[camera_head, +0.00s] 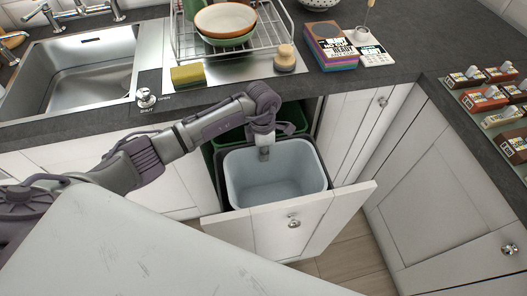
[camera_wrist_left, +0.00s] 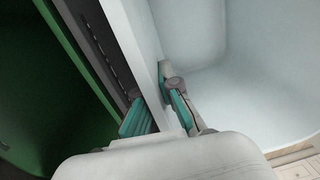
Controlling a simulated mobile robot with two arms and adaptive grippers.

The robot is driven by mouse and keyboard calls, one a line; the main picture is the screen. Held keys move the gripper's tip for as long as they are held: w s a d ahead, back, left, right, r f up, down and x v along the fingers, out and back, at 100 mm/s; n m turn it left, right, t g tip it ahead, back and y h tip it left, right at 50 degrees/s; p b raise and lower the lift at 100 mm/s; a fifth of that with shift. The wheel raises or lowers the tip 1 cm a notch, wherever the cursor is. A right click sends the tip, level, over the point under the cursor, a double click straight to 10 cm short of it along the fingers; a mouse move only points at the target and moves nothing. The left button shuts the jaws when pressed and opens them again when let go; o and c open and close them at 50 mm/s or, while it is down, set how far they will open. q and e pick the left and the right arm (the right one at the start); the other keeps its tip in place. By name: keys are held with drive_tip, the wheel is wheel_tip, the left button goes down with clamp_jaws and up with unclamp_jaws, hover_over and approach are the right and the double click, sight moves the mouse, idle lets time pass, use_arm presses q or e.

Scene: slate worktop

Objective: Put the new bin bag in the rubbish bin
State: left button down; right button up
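The rubbish bin (camera_head: 275,180) is a pale blue-grey tub in a pulled-out white drawer under the worktop. Its pale inside also shows in the left wrist view (camera_wrist_left: 240,85). My left gripper (camera_head: 264,153) points down at the bin's back rim. In the left wrist view its teal-padded fingers (camera_wrist_left: 158,108) lie on either side of the pale rim, one inside the bin and one outside. I cannot tell whether they press on it. I cannot make out a separate bin bag in either view. My right gripper is not in view.
A green bin (camera_head: 290,115) stands behind the pale one. The drawer front (camera_head: 265,228) has a round knob. Above are a sink (camera_head: 80,75), a dish rack (camera_head: 235,45), a sponge (camera_head: 187,75) and stacked boxes (camera_head: 331,45). Wooden floor shows at right of the drawer.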

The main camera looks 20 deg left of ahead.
use_arm(q)
drive_tip(key=shift+f+b, duration=2.1)
drive_tip(key=shift+f, duration=0.95)
drive_tip(key=c, duration=1.2)
unclamp_jaws()
drive_tip(key=shift+c, duration=0.2)
approach(263, 165)
drive_tip(key=shift+w+r, duration=0.35)
drive_tip(key=shift+r, duration=0.3)
